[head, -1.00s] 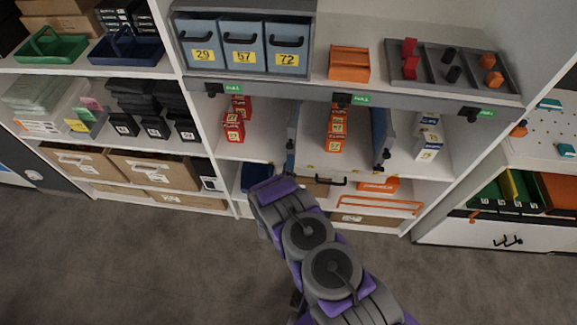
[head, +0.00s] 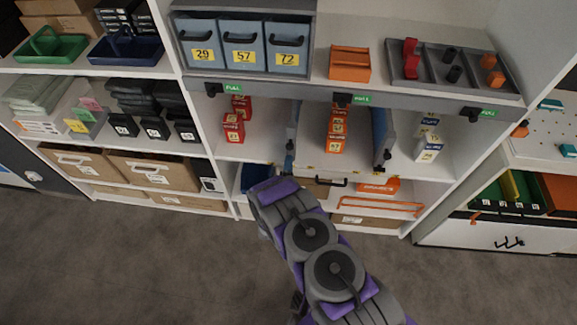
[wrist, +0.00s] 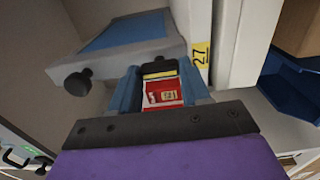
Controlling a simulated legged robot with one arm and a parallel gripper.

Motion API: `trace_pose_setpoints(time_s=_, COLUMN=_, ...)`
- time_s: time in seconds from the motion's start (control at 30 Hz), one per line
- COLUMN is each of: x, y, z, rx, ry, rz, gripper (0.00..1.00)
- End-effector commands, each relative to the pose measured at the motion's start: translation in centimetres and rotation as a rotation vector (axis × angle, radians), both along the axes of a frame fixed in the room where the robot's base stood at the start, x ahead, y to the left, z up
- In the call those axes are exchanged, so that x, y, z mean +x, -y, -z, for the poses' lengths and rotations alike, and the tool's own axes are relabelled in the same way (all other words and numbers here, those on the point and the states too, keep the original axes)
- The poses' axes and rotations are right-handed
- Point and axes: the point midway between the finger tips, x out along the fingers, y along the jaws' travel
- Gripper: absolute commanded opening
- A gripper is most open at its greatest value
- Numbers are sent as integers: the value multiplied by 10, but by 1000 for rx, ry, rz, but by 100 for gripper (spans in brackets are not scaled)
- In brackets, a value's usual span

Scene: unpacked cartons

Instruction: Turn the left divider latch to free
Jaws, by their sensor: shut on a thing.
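The left divider (head: 291,127) is a thin blue-grey panel standing on the middle shelf between red cartons (head: 233,127) and orange-red cartons (head: 337,122). In the wrist view its grey front end (wrist: 125,57) carries a black knob (wrist: 78,82). My gripper (wrist: 160,72) is at the low front of this divider, its blue-grey fingers closed around a small black piece, the left divider latch (wrist: 158,69). Red surface with a white label shows between the fingers. In the head view my purple and grey arm hides the fingertips, and the latch's exact angle cannot be told.
The right divider (head: 381,135) stands further right on the same shelf. A grey rail (head: 300,94) with black knobs and green tags runs above. Below are a blue bin (wrist: 288,85) and an orange wire rail (head: 380,206). The grey floor in front is clear.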

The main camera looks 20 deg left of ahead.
Motion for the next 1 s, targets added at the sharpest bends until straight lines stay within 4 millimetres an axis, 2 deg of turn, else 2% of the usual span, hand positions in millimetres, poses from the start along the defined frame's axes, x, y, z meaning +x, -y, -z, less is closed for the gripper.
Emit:
trace_pose_setpoints(time_s=0.03, x=-2, y=1, z=4, rx=-6, ry=-9, rz=-2, gripper=16)
trace_pose_setpoints(time_s=0.07, x=-2, y=1, z=4, rx=-6, ry=-9, rz=-2, gripper=48)
trace_pose_setpoints(time_s=0.3, x=-2, y=1, z=2, rx=-3, ry=-5, rz=-1, gripper=71)
trace_pose_setpoints(time_s=0.67, x=-7, y=3, z=0, rx=-1, ry=-3, rz=-1, gripper=72)
trace_pose_setpoints(time_s=0.77, x=-19, y=5, z=0, rx=-1, ry=-4, rz=-2, gripper=72)
trace_pose_setpoints(time_s=1.0, x=-69, y=15, z=0, rx=-5, ry=-4, rz=-7, gripper=72)
